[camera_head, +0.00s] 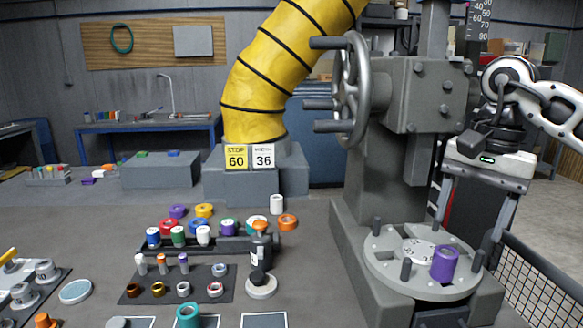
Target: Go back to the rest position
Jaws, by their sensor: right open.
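My right gripper (465,237) comes in from the right on a white arm and points down. Its two grey fingers are spread wide, with nothing seen between them. A purple roll (444,263) stands on the round grey plate (385,268) of the press, below and slightly left of the fingers. The roll looks apart from the fingers, though the depth between them is hard to judge. My left gripper is not in view.
The grey press (405,95) with its handwheel (352,90) stands close left of my right arm. A wire mesh basket (535,275) is at the lower right. Several coloured rolls and a dark mat (205,270) cover the bench's left. A yellow duct (275,70) rises behind.

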